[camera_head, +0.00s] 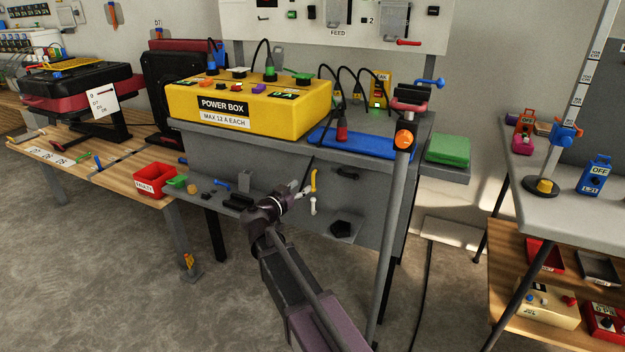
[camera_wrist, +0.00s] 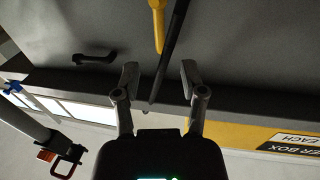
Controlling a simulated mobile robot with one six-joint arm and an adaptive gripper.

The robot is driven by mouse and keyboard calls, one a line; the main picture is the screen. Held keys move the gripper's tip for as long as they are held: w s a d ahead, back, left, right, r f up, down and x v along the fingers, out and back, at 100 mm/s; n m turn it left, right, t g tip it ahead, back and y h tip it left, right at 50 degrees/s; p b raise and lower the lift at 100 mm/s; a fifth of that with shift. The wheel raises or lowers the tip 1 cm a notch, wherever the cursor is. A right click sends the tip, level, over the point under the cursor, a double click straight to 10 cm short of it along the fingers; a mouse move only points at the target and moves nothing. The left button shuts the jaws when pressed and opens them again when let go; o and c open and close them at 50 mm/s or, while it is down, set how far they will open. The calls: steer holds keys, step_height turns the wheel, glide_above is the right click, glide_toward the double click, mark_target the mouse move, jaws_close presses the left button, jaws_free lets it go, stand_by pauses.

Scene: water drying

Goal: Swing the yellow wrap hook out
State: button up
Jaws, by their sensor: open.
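The yellow wrap hook (camera_head: 313,181) is on the grey front panel of the bench, below the power box. It hangs roughly upright against the panel. In the wrist view the yellow hook (camera_wrist: 157,25) shows at the top, beyond my fingertips and cut off by the frame edge. My gripper (camera_head: 300,190) is just left of the hook in the head view, its fingers pointing at the panel. In the wrist view my gripper (camera_wrist: 160,75) is open and holds nothing. A dark cable or rod (camera_wrist: 168,55) runs between the fingers, close to the hook; contact cannot be told.
A black hook (camera_head: 347,173) is on the panel to the right, and a white piece (camera_head: 313,206) sits below the yellow one. The yellow power box (camera_head: 250,108) stands on the bench above. A grey post (camera_head: 390,230) rises at the right.

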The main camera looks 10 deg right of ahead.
mark_target(312, 178)
steer(key=shift+x, duration=3.1)
jaws_close()
